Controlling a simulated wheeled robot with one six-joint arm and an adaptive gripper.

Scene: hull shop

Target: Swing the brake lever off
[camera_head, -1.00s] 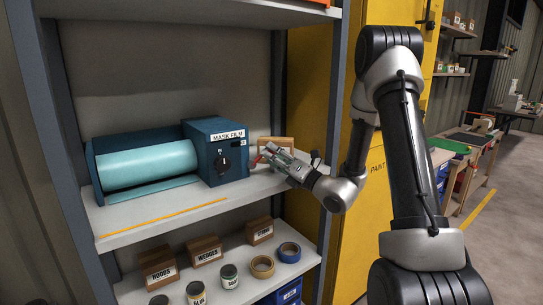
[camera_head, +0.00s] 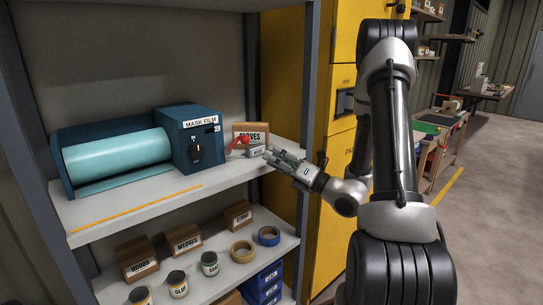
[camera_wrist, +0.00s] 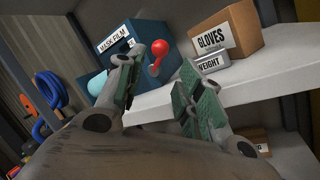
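The blue mask film dispenser (camera_head: 195,150) stands on the shelf with a light teal film roll (camera_head: 118,158). The red brake lever (camera_head: 239,141) is at its right side. In the wrist view the lever shows as a red ball knob (camera_wrist: 159,48) on a short red arm, tilted up to the right, beside the dispenser (camera_wrist: 142,37). My gripper (camera_head: 270,156) is right of the lever, apart from it. In the wrist view my gripper (camera_wrist: 158,88) has its fingers spread, with nothing between them; the lever is beyond them.
A gloves box (camera_head: 252,129) stands behind the lever, with a small grey weight block (camera_head: 255,151) in front. The shelf front (camera_head: 150,208) is bare apart from an orange strip. A yellow cabinet (camera_head: 343,75) stands right of the shelf. Boxes, jars and tape rolls fill the lower shelf.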

